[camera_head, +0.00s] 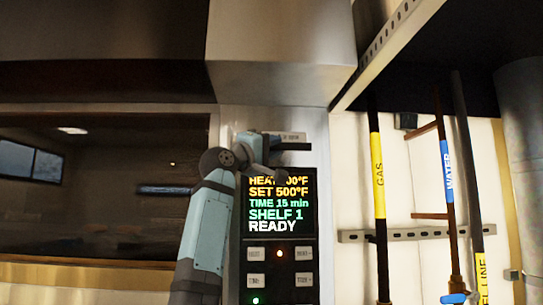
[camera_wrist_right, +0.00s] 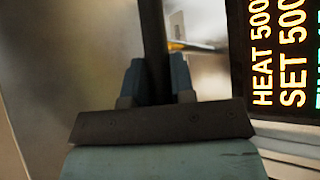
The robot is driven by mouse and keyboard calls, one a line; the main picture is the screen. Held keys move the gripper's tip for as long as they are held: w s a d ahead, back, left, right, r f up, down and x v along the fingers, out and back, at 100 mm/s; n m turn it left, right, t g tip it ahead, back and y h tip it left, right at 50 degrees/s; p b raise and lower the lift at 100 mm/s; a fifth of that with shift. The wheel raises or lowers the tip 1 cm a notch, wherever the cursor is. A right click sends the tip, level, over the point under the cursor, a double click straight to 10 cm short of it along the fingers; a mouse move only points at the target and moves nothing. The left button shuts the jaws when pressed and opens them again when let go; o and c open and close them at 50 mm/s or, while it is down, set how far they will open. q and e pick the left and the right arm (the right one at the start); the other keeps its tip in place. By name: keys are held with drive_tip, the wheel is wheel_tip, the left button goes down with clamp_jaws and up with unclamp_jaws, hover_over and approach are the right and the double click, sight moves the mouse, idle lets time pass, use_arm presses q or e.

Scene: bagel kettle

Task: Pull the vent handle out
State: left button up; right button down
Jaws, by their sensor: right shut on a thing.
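The vent handle (camera_head: 294,147) is a short dark bar sticking out of the steel control panel, just above the lit display. In the right wrist view the handle (camera_wrist_right: 152,40) runs up as a dark bar from between the fingers. My right gripper (camera_head: 268,148) is shut on the handle; its blue fingers also show in the right wrist view (camera_wrist_right: 155,85), one on each side of the bar. The handle's base is hidden behind the gripper. My left gripper is not in view.
The display (camera_head: 280,203) reads READY, with buttons (camera_head: 303,254) below it. A large dark oven window (camera_head: 90,190) lies to the left. A yellow-banded gas pipe (camera_head: 378,160) and a blue-banded water pipe (camera_head: 446,170) stand to the right, beneath a metal shelf or hood edge.

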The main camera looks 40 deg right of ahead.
drive_tip(key=shift+f, duration=0.1)
drive_tip(key=c, duration=1)
unclamp_jaws()
drive_tip(key=shift+s, duration=0.1)
drive_tip(key=shift+o, duration=0.2)
drive_tip(key=shift+s+a, duration=0.1)
drive_tip(key=shift+a, duration=0.05)
drive_tip(key=shift+a, duration=0.1)
drive_tip(key=b+v, duration=0.4)
drive_tip(key=v, duration=0.9)
drive_tip(key=shift+a, duration=0.3)
